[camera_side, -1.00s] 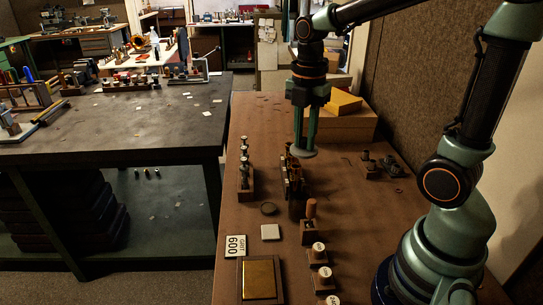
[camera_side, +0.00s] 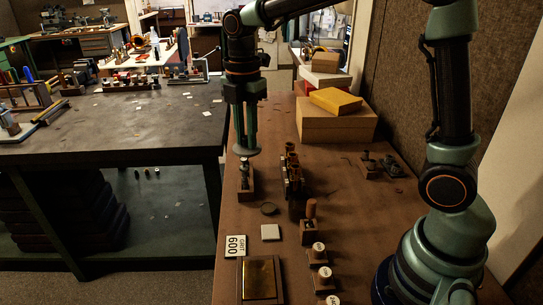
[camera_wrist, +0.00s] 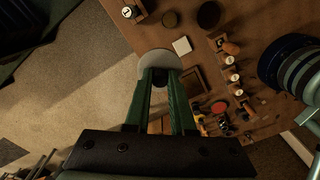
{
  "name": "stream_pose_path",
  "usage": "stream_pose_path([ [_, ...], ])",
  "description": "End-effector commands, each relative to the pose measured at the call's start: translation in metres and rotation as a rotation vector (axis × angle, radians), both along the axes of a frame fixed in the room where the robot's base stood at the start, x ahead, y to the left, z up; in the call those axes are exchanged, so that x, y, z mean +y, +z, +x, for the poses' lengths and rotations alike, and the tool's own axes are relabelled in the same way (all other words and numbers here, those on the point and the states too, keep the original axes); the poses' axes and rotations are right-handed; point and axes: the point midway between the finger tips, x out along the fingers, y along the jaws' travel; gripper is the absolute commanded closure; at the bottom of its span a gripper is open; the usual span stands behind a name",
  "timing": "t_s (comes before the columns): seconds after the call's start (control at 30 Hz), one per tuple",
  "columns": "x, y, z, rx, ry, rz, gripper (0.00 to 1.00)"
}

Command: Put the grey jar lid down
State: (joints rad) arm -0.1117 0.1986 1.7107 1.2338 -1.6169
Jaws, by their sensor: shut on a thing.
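The grey jar lid (camera_side: 246,152) is a flat, round disc held at the tips of my gripper (camera_side: 246,141).
The brown table (camera_side: 340,230) carries a second rack (camera_side: 292,178), a dark round piece (camera_side: 269,209), a pale square (camera_side: 270,232), a wooden-handled tool (camera_side: 310,215) and white-topped knobs (camera_side: 319,256). Boxes (camera_side: 335,123) stand behind. The table has bare room right of the second rack.

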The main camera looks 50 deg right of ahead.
Motion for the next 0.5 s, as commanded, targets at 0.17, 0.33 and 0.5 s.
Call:
stream_pose_path([
  [0.17, 0.015, -0.017, 0.009, 0.002, 0.001, 0.0, 1.0],
  [0.33, 0.016, -0.049, 0.008, 0.005, -0.001, -0.001, 1.0],
  [0.5, 0.015, -0.091, 0.008, 0.006, -0.001, -0.001, 1.0],
])
